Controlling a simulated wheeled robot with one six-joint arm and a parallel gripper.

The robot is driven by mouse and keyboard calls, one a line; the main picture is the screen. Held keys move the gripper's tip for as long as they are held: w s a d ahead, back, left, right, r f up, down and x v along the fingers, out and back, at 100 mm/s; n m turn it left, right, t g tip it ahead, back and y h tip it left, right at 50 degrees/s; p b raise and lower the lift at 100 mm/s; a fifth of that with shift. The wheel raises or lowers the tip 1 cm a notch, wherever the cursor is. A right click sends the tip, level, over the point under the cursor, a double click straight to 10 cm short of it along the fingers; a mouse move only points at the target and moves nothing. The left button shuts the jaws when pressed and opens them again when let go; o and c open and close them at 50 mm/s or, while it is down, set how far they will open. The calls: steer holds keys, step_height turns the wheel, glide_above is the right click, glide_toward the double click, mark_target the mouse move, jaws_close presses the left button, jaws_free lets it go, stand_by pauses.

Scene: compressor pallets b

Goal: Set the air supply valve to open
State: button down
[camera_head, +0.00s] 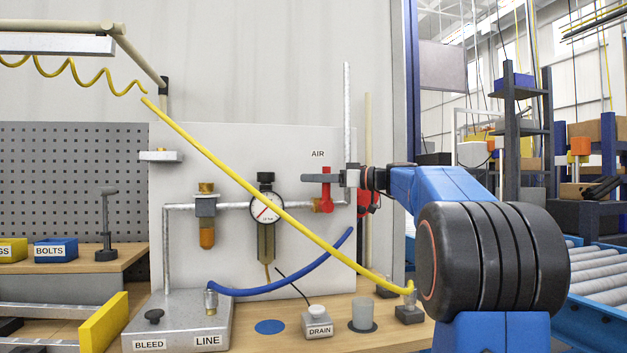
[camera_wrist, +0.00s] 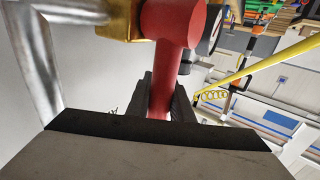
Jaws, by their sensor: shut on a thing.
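The air supply valve is on the pipe below the AIR label, and its red handle (camera_head: 326,196) stands upright, crosswise to the horizontal pipe. In the wrist view the red handle (camera_wrist: 172,30) fills the upper middle, with a brass fitting beside it. My gripper (camera_head: 312,179) reaches in from the right at the upper part of the handle. In the wrist view my gripper's dark fingers (camera_wrist: 165,100) lie on both sides of the handle's end and are shut on it. The handle's tip is partly hidden by the fingers.
A round gauge (camera_head: 266,208) sits left of the valve. A yellow hose (camera_head: 215,155) slants across the panel below the gripper, and a blue hose (camera_head: 285,281) hangs lower. A vertical pipe (camera_head: 347,120) rises close by my gripper. A DRAIN button block (camera_head: 318,322) stands on the bench.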

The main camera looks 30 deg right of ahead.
steer(key=shift+s+d+r+m+t+y, duration=0.15)
steer(key=shift+d+m+t+y, duration=0.15)
steer(key=shift+d+m+t, duration=0.2)
steer(key=shift+s+d+r+m+t+y, duration=0.1)
steer(key=shift+d+m+t+y, duration=0.2)
steer(key=shift+d+m+t, duration=0.15)
steer(key=shift+s+d+m+t+y, duration=0.15)
steer(key=shift+d+m+t+y, duration=0.05)
steer(key=shift+d+m+t, duration=0.35)
steer(key=shift+s+d+m+t+y, duration=0.15)
steer(key=shift+d+m+t+y, duration=0.05)
steer(key=shift+d+m+t, duration=0.3)
steer(key=shift+s+d+f+m+t+h, duration=0.25)
steer(key=shift+d+m+t+h, duration=0.45)
steer(key=shift+m+t, duration=0.65)
steer(key=shift+s+d+f+m+t+h, duration=0.15)
steer(key=shift+d+f+m+t+h, duration=0.4)
steer(key=shift+m+t, duration=0.75)
steer(key=shift+s+d+f+m+t+h, duration=0.2)
steer(key=shift+d+m+t+h, duration=0.6)
steer(key=shift+m, duration=0.85)
steer(key=shift+d+t, duration=0.1)
steer(key=shift+t, duration=0.25)
steer(key=c, duration=1.6)
jaws_free()
steer(key=shift+o, duration=0.2)
steer(key=shift+r, duration=0.15)
